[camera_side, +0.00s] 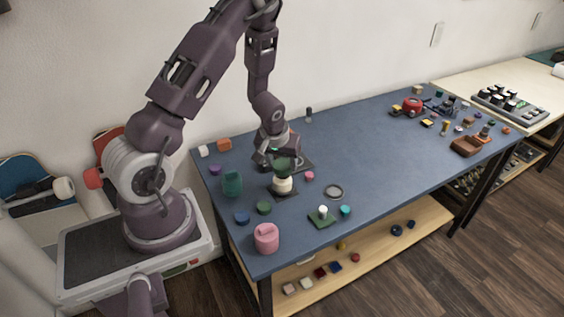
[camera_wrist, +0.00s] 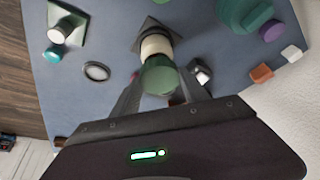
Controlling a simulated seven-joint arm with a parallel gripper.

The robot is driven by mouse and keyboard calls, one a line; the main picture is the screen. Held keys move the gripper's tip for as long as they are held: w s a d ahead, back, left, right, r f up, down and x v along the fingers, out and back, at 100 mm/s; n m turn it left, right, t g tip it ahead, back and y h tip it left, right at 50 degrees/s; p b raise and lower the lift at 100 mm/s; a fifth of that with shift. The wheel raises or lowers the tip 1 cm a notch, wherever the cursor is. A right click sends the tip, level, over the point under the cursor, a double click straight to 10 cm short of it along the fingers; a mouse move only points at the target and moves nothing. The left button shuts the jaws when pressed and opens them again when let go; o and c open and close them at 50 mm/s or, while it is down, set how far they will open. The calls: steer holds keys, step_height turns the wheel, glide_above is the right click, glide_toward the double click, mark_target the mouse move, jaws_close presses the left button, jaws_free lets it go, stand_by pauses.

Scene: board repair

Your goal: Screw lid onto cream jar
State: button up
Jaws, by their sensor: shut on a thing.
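The cream jar (camera_side: 282,186) stands upright on a dark square base on the blue table; its pale body also shows in the wrist view (camera_wrist: 156,44). A green lid (camera_wrist: 159,77) is between the fingers of my gripper (camera_wrist: 162,82), which is shut on it. In the side view the lid (camera_side: 282,167) is directly above the jar, and my gripper (camera_side: 281,158) is over it. The lid overlaps the jar's top in both views; I cannot tell whether they touch or whether threads engage. My fingers partly hide the lid's sides.
A green pot (camera_side: 232,184) stands left of the jar, and a pink pot (camera_side: 266,238) is at the near edge. A grey ring (camera_side: 334,191) and a green board with a white knob (camera_side: 322,215) lie to the right. The table's middle is clear.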

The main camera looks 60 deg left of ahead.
steer(key=shift+f, duration=1.35)
stand_by(1.5)
stand_by(0.4)
steer(key=o, duration=1.4)
